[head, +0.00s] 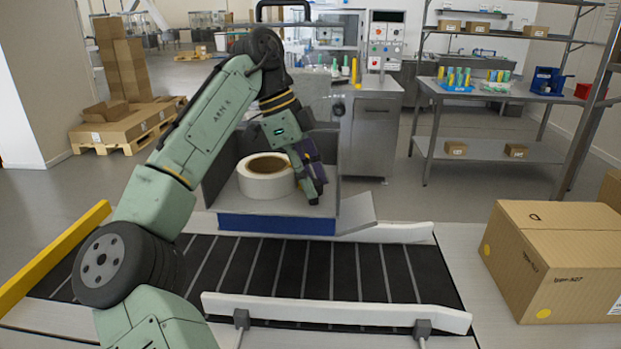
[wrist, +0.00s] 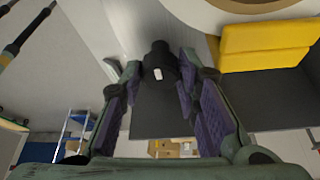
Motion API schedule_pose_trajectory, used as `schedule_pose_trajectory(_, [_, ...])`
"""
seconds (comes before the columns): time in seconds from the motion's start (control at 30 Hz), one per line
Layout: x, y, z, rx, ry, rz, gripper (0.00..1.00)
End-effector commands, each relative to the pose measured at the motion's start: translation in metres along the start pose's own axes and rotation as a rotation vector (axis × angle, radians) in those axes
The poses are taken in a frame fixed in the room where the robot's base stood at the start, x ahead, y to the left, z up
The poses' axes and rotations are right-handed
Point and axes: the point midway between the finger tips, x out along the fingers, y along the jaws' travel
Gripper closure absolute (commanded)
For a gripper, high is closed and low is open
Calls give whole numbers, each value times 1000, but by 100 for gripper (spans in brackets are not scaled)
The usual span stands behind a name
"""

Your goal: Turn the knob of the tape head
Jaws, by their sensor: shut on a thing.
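The tape head (head: 275,222) sits beyond the conveyor, a grey metal housing with a blue front strip and a large white tape roll (head: 265,187) in it. My gripper (head: 315,182) reaches down on the right side of the roll, fingers pointing down. In the wrist view, the black knob (wrist: 157,58) with a small white mark lies between the tips of my two purple-padded fingers (wrist: 160,75). My gripper is shut on the knob. In the head view the knob is hidden by the fingers. The knob's angle is hard to judge.
A black conveyor (head: 290,265) with white guide rails (head: 335,311) runs in front of the tape head. A cardboard box (head: 552,260) stands at the right. A yellow part (wrist: 265,45) is close by on the right in the wrist view. Shelves and a steel cabinet stand behind.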

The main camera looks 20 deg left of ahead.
Motion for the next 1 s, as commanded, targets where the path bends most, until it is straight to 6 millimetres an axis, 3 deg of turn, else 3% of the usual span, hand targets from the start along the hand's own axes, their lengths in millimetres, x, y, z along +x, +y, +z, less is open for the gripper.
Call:
schedule_pose_trajectory(0.37, [-1,0,0,4,0,-1,98])
schedule_pose_trajectory(0.4, [-1,0,0,4,0,-2,68])
schedule_pose_trajectory(0.5, [-1,0,0,3,0,-1,62])
schedule_pose_trajectory(0.83, [-3,0,0,2,-1,0,62])
schedule_pose_trajectory(1.0, [-22,0,0,-1,-5,-2,62])
